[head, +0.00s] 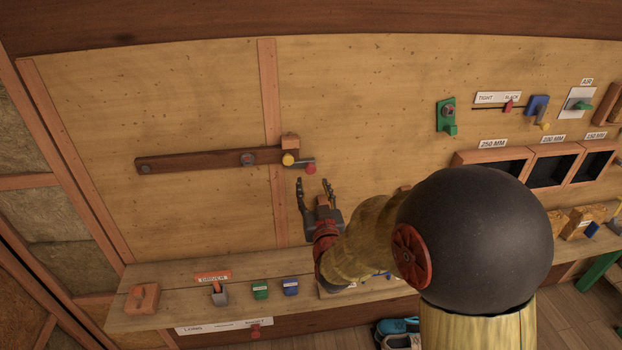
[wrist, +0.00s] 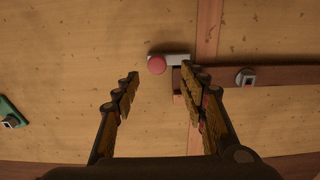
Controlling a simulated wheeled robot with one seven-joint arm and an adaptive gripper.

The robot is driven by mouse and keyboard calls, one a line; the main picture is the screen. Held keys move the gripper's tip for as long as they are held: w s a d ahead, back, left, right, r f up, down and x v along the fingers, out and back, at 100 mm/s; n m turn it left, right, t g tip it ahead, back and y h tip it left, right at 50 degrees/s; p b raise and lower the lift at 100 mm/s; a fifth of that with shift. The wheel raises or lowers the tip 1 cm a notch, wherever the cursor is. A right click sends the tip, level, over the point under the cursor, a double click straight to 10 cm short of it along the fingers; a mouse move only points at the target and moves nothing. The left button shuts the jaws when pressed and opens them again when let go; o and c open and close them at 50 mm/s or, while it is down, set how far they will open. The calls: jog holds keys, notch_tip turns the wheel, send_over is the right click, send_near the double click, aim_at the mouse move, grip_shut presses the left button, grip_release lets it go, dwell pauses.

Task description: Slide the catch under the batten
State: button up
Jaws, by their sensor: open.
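The batten (head: 200,159) is a dark brown bar lying nearly level across the board wall in the head view. The catch (head: 302,161) is a small grey bar with a red knob (head: 311,169), at the batten's right end. In the wrist view the catch (wrist: 178,59) and its red knob (wrist: 157,64) lie just beyond my fingertips, the batten (wrist: 275,76) to the right. My gripper (head: 314,181) is open and empty, just below the knob; it also shows in the wrist view (wrist: 160,76). Whether it touches the knob is unclear.
A shelf (head: 190,288) below carries a driver holder, small green and blue blocks and a wooden piece. Black bins (head: 492,167) and a tight/slack slider (head: 508,106) are on the wall at right. My arm hides part of the shelf.

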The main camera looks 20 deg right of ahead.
jog(key=v, duration=0.5)
dwell(0.4)
jog(key=s+a+f+n+g+y, duration=0.1)
jog(key=s+a+f+g+y, duration=0.15)
jog(key=s+f+g, duration=0.35)
jog(key=s+a+f+g+y, duration=0.2)
jog(key=s+a+f+g, duration=0.1)
jog(key=f, duration=0.6)
jog(key=s+a+r+n+g, duration=0.1)
jog(key=s+a+r+g, duration=0.1)
jog(key=s+r, duration=0.5)
jog(key=s+a+r+n+g, duration=0.1)
jog(key=s+a+r+g, duration=0.15)
jog(key=s, duration=0.75)
notch_tip(320, 180, up, 7)
jog(key=s+t, duration=0.1)
jog(key=shift+s+a+r+t, duration=0.2)
jog(key=shift+a+t, duration=0.05)
jog(key=shift+t, duration=0.1)
